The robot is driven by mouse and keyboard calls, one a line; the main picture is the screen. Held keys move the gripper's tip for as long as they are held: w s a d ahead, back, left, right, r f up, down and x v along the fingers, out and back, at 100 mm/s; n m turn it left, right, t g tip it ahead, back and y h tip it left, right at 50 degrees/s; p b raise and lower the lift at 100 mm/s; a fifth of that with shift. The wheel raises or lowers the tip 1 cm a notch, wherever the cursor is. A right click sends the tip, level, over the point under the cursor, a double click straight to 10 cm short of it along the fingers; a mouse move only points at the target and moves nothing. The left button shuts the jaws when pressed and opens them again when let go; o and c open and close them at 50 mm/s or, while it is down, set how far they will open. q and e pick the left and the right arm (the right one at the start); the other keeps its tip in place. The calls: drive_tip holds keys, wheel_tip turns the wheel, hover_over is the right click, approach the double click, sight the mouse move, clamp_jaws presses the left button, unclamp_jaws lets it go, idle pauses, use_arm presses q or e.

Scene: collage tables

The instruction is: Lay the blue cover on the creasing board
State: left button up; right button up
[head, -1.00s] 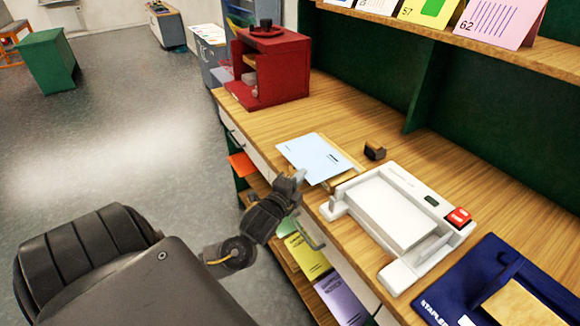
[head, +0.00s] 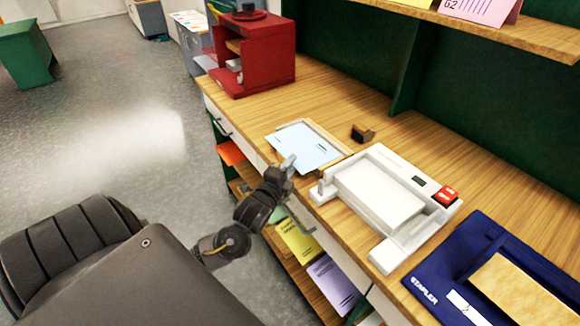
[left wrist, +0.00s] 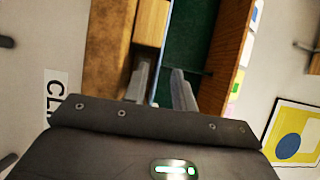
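The light blue cover (head: 300,148) lies on the wooden creasing board (head: 328,133) near the front edge of the desk. It looks flat, and the board's rim shows along its far and right sides. My left gripper (head: 289,163) is at the cover's near edge, over the desk front. In the left wrist view its two fingers (left wrist: 162,88) stand apart, with a thin pale-blue edge of the cover (left wrist: 161,55) seen between them. My right gripper is not in view.
A white machine with a red switch (head: 445,195) stands right of the board. A small dark wooden block (head: 362,133) sits behind. A red cabinet (head: 252,60) is at the far left, and a blue stapler base (head: 478,245) is at the right. Coloured sheets fill a shelf below.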

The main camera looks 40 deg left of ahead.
use_arm(q)
drive_tip(key=shift+s, duration=0.15)
drive_tip(key=s+d+b, duration=0.1)
drive_tip(key=s+d, duration=0.1)
drive_tip(key=s, duration=0.8)
drive_tip(key=shift+s+b, duration=0.2)
drive_tip(key=shift+b, duration=0.15)
